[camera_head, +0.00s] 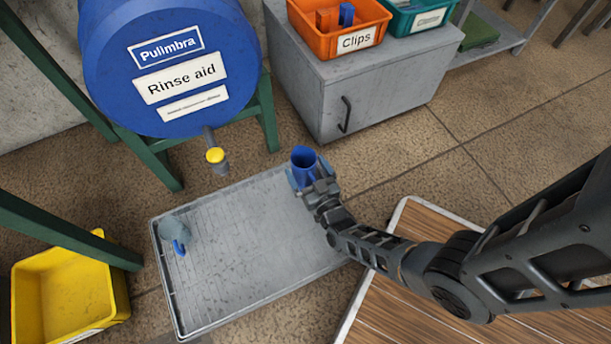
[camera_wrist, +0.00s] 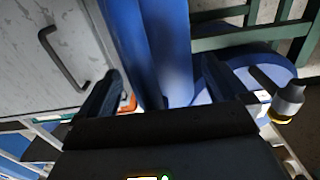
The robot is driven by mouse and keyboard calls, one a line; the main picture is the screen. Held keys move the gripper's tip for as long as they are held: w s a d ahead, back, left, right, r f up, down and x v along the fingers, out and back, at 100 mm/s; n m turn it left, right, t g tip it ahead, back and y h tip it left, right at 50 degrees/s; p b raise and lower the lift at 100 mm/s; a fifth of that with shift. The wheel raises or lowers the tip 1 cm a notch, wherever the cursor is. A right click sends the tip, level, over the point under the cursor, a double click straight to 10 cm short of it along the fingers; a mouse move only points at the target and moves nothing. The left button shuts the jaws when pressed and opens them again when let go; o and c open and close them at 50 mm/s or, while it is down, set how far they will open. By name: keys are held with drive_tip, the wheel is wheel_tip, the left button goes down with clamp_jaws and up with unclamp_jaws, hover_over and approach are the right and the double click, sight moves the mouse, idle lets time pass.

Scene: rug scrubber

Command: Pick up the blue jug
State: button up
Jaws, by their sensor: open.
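The blue jug (camera_head: 304,157) shows in the head view at the end of my arm, near the tray's upper right corner. Its open mouth faces up. My gripper (camera_head: 308,178) is at the jug, with its jaws open and a finger to each side. In the wrist view, the jug (camera_wrist: 155,45) fills the space between the two dark fingers of my gripper (camera_wrist: 162,80). I cannot tell whether the fingers touch it. The jug's lower part is hidden by my gripper in the head view.
A grey tray (camera_head: 255,235) lies on the floor, with a small grey-blue item (camera_head: 174,228) at its left. A blue rinse aid drum (camera_head: 165,60) with a yellow-ended tap (camera_head: 215,156) stands behind. A grey cabinet (camera_head: 360,90), yellow bin (camera_head: 70,295) and wooden board (camera_head: 400,305) surround it.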

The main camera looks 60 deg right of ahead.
drive_tip(key=c, duration=1.4)
drive_tip(key=shift+r, duration=0.15)
